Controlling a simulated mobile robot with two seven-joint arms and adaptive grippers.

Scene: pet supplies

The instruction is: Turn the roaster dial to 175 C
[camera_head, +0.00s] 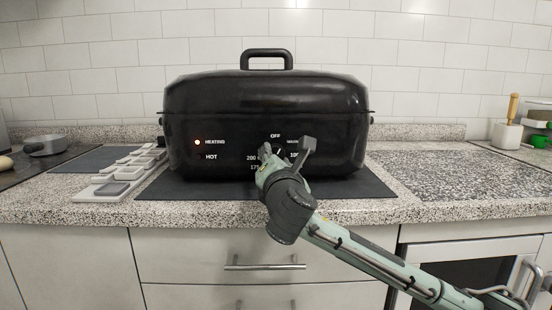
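The black roaster (320,108) stands on the counter with its lid on. Part of the scale shows between the fingers. My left gripper is not in view.
A dark mat (350,189) lies under the roaster on the speckled counter (440,205). A wooden-handled utensil stands in a white holder (507,135) at right. The right counter is clear.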

